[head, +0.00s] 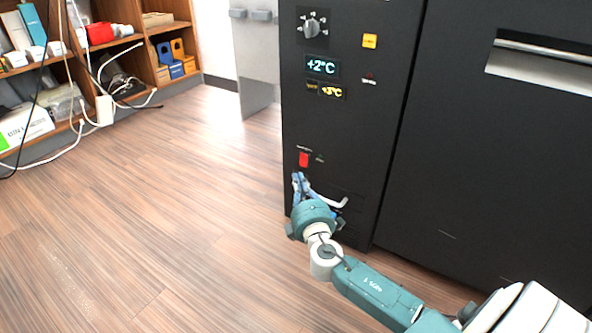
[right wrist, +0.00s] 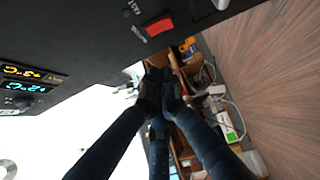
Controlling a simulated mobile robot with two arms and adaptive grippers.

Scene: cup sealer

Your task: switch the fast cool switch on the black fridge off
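The black fridge (head: 345,130) stands in the middle and right of the head view. A small red rocker switch (head: 303,159) sits low on its control panel. In the right wrist view the red switch (right wrist: 159,26) shows near the top, with small lettering beside it that reads like "FAST" and "NORMAL". My right gripper (head: 298,181) is just below the switch in the head view, with its fingers brought together and nothing seen between them. The fingertips (right wrist: 160,78) show apart from the switch in the right wrist view; contact with the panel cannot be told. My left gripper is out of view.
Shelves (head: 150,45) with boxes and cables stand far left. The wooden floor (head: 150,200) is clear.

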